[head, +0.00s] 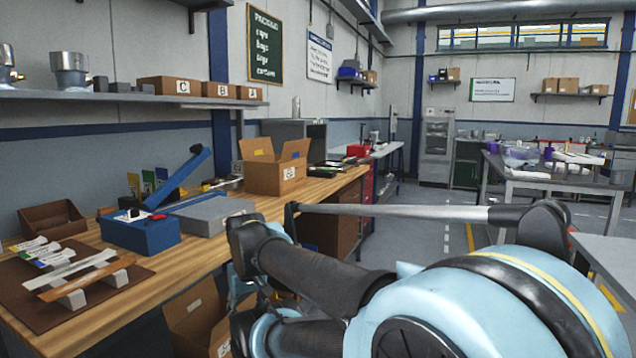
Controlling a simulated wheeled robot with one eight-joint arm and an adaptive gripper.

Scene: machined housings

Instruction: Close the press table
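I cannot tell for certain which thing is the press table. A blue box-like unit (140,234) stands on the wooden workbench (190,262) at the left, with small black and red parts on top. A long blue bar or raised panel (178,181) slants up to the right behind it. A low grey block (209,214) sits beside it on the right. My arm fills the lower right and middle foreground, right of the bench. My gripper's fingers are not visible, and my arm links hide part of the bench front.
An open cardboard box (275,175) stands farther back on the bench, and another (197,318) is below its front edge. A brown mat (40,290) holds several tools at near left. A shelf (120,97) runs above. A grey table (555,186) stands at right; floor shows between.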

